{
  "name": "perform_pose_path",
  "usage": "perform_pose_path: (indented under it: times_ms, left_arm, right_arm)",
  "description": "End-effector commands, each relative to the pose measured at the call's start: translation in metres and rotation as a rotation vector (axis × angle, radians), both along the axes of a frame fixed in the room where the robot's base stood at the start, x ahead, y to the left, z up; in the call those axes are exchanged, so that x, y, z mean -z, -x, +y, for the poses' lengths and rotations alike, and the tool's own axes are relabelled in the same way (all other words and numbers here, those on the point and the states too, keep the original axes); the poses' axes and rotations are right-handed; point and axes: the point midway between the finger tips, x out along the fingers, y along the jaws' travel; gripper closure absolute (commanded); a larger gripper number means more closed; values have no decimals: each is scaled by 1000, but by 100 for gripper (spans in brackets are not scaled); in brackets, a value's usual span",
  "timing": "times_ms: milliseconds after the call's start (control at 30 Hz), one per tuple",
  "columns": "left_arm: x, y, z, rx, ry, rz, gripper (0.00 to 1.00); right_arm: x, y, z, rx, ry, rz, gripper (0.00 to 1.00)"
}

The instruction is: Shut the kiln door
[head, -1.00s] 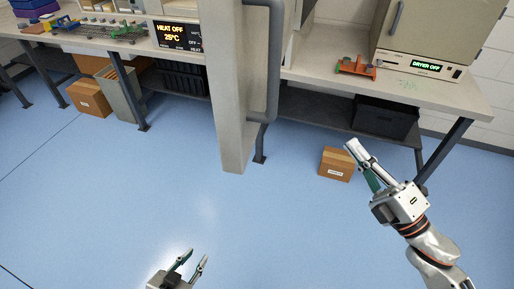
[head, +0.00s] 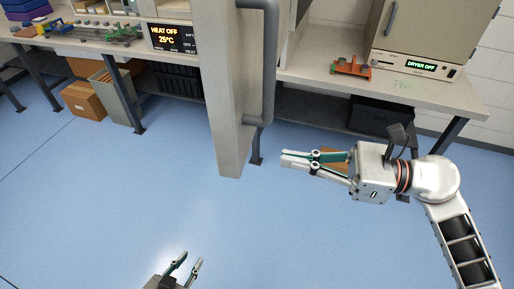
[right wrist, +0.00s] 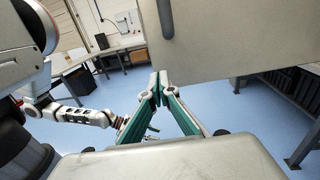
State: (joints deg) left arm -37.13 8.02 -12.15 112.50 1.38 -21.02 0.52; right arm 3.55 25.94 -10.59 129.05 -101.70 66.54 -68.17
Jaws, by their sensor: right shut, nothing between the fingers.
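The kiln door (head: 225,100) is a tall beige slab that stands swung open, out from the bench, seen nearly edge-on in the head view. Its grey bar handle (head: 270,70) is on its right side. In the right wrist view the door (right wrist: 245,45) fills the upper right. My right gripper (head: 284,160) is shut and empty, pointing left, to the right of the door's lower end; I see no clear contact. Its closed fingertips (right wrist: 158,84) show in the right wrist view. My left gripper (head: 191,257) is open and empty, low in the head view, away from the door.
The kiln's display (head: 172,38) reads HEAT OFF 25°C. A dryer (head: 430,35) and an orange-and-green badge press (head: 351,67) stand on the right bench. The blue floor is clear in front.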

Motion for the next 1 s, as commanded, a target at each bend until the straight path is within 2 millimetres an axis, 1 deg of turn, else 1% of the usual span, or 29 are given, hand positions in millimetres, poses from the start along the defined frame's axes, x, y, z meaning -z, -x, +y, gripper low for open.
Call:
perform_pose_path:
  times_ms: [33, 200, 300, 400, 600, 1000]
  left_arm:
    - [-6, -1, 0, 0, 0, -3, 73]
    - [-15, -3, 0, 0, 0, -7, 73]
    - [-19, -3, 0, 0, 1, -8, 73]
    - [-21, -3, 0, 0, 0, -8, 73]
    - [-23, -3, 0, 0, 0, -8, 73]
    - [-22, -3, 0, 0, 0, -8, 73]
  right_arm:
    - [-5, -2, 11, -2, -4, -3, 100]
    - [-4, -8, 41, -1, -5, 0, 100]
    - [-3, -11, 54, -2, -4, 1, 100]
    - [-2, -13, 63, -1, -4, 2, 100]
    - [0, -15, 71, 0, -1, 2, 100]
    - [0, -15, 71, 1, -1, 2, 100]
